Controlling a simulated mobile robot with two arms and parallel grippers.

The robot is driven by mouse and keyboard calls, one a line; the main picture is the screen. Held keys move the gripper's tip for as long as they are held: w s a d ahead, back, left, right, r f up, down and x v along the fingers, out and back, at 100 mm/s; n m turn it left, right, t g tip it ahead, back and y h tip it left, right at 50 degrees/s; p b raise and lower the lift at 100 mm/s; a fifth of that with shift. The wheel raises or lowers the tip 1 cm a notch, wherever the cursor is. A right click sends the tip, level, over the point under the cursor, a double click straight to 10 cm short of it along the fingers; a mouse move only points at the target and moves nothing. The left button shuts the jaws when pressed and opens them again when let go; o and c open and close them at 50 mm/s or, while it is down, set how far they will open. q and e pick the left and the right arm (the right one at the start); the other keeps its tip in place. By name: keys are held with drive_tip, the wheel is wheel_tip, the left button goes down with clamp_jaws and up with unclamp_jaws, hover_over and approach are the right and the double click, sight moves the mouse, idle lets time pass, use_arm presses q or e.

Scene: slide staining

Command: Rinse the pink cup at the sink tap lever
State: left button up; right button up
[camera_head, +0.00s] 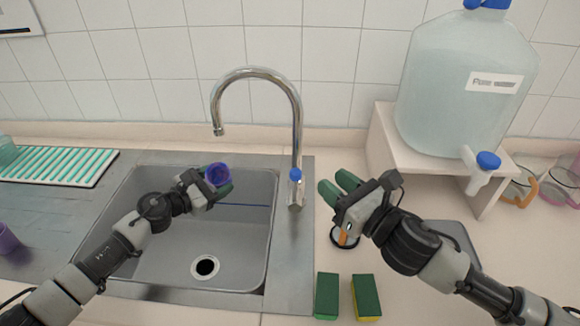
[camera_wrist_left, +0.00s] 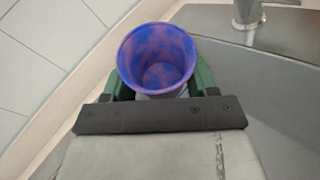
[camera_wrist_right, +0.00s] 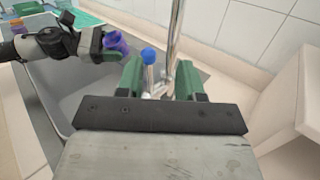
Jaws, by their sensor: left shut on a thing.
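The cup (camera_head: 217,174) is stained blue-purple, with pinkish blotches inside, in the left wrist view (camera_wrist_left: 157,58). My left gripper (camera_head: 213,186) is shut around it, holding it over the back of the sink (camera_head: 236,235), mouth partly toward the head camera. The tap (camera_head: 254,72) arches above; its spout end is near the cup's column and well above it. No water stream shows. The blue-tipped tap lever (camera_head: 296,176) sits at the tap's base, also in the right wrist view (camera_wrist_right: 149,57). My right gripper (camera_head: 338,186) is open and empty, right of the lever, its fingers facing it.
Two green-and-yellow sponges (camera_head: 327,295) lie at the counter's front. A large water carboy (camera_head: 462,90) stands on a raised shelf (camera_head: 383,120) at right, with glass mugs (camera_head: 519,187) beside it. A drying rack (camera_head: 62,166) and another purple cup (camera_head: 6,240) are at left.

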sight(295, 190)
drive_tip(key=w+a+f, duration=0.2)
drive_tip(key=w+a, duration=0.5)
drive_tip(key=a, duration=0.2)
drive_tip(key=shift+w+f+n+g, duration=0.3)
drive_tip(key=shift+w+n+g, duration=0.05)
drive_tip(key=shift+n+g, duration=0.05)
clamp_jaws()
